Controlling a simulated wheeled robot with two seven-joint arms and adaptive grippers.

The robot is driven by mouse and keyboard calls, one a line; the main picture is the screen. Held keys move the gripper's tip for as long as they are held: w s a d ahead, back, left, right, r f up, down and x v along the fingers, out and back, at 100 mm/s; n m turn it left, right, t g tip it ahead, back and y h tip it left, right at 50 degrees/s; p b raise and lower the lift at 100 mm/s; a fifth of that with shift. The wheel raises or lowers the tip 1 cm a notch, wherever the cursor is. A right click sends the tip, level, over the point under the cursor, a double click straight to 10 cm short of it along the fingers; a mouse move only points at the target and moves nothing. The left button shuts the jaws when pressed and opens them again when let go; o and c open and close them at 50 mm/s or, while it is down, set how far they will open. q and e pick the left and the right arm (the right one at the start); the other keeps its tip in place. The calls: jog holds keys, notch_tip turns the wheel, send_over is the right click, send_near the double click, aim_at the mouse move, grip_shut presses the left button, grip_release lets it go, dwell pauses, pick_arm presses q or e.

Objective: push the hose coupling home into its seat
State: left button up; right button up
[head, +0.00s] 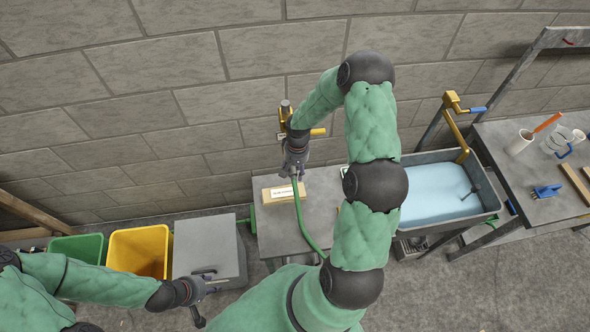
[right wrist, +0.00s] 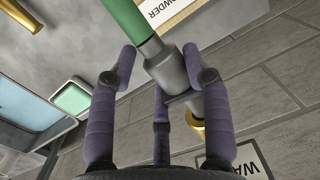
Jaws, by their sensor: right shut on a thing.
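The hose coupling (right wrist: 174,72) is a grey sleeve on the end of the green hose (right wrist: 128,18). My right gripper (right wrist: 158,62) is shut on it, with purple fingers on either side. A brass fitting (right wrist: 196,122) shows at the coupling's far end, in line with it; how deep they are engaged is hidden. In the head view my right gripper (head: 296,168) is at the wall just below the brass tap (head: 284,120), and the hose (head: 303,222) hangs from it over the grey table. My left gripper (head: 211,291) is open and empty by the grey bin.
A sink (head: 483,199) with blue water lies to the right, beside a workbench (head: 500,148). A yellow bin (head: 138,239) and a green bin (head: 80,247) stand at left.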

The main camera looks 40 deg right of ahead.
jog(key=shift+w+d+r, duration=0.1)
jog(key=shift+w+d, duration=0.05)
jog(key=shift+w, duration=0.1)
dwell(0.8)
jog(key=shift+s+b, duration=0.15)
jog(key=shift+b, duration=0.25)
dwell(0.4)
jog(key=shift+a+g+h+b, duration=0.35)
jog(key=shift+h+b, duration=0.55)
jog(key=shift+b, duration=1.5)
jog(key=shift+d+b, duration=0.1)
jog(key=shift+b, duration=0.2)
jog(key=shift+d, duration=0.1)
dwell(0.5)
